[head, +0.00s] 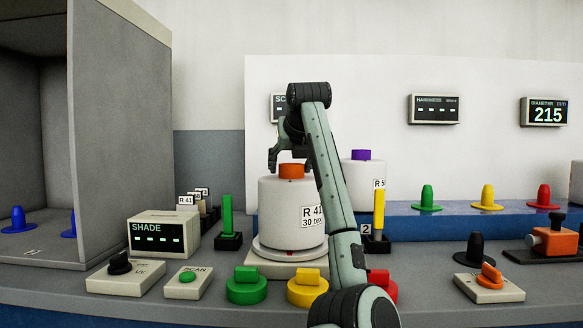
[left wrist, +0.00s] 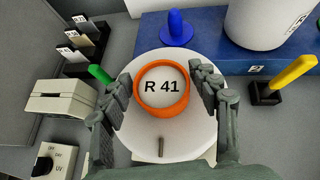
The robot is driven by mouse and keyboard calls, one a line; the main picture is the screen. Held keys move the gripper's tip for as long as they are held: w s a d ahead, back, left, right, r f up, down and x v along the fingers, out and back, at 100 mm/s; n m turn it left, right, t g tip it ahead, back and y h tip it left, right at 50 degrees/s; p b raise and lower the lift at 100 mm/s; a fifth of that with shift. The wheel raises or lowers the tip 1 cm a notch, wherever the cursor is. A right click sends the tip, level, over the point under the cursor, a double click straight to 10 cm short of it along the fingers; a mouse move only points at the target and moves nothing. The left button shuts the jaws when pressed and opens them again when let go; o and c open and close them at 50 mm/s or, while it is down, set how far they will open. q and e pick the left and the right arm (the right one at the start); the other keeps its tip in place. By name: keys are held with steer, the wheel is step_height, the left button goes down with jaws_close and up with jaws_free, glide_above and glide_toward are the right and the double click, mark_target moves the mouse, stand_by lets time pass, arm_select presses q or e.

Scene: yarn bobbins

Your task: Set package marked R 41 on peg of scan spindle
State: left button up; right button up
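The package marked R 41 (head: 287,215) is a white bobbin with an orange core. It sits upright on the round plate of the scan spindle (head: 262,253), in front of the blue shelf. The spindle's peg is hidden. In the left wrist view, the orange core (left wrist: 139,104) with its R 41 top label lies between the fingers. My left gripper (head: 284,158) is open just above the package. Its fingers (left wrist: 163,92) stand on either side of the core, with visible gaps. My right gripper is not in view.
Another white package (head: 358,168) with a purple core stands behind, near a yellow post (head: 379,208). A green post (head: 227,215) and SHADE display (head: 163,234) are left. Green (head: 246,286), yellow (head: 307,288) and red knobs stand in front. A grey booth (head: 122,130) walls the left.

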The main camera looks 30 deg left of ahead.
arm_select(q)
steer(key=shift+o, duration=0.9)
steer(key=shift+f, duration=0.45)
steer(key=v, duration=1.2)
steer(key=shift+r, duration=0.3)
steer(key=shift+f, duration=0.1)
